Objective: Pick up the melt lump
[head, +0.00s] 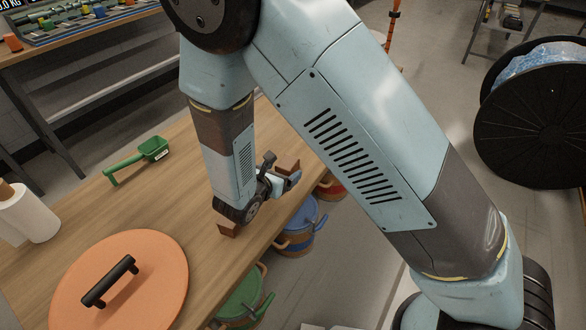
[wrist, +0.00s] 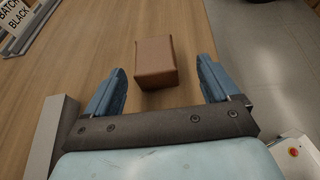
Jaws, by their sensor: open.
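The melt lump appears to be the plain brown block (wrist: 155,62) lying on the wooden table in the wrist view. It sits between and slightly beyond the two blue fingers, with a gap on each side. My gripper (wrist: 162,68) is open and empty, and its fingers straddle the block without visible contact. In the head view my gripper (head: 281,181) is low over the table near its edge, partly hidden by my arm. A brown piece (head: 289,165) shows beside the fingers and is probably the same block.
The table (head: 170,205) holds a green scoop (head: 153,149), a white roll (head: 32,216) and an orange lid with a black handle (head: 150,262). A blue drum (head: 303,222) and a green drum (head: 243,297) stand below its edge. A batch sign (wrist: 20,22) is at upper left in the wrist view.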

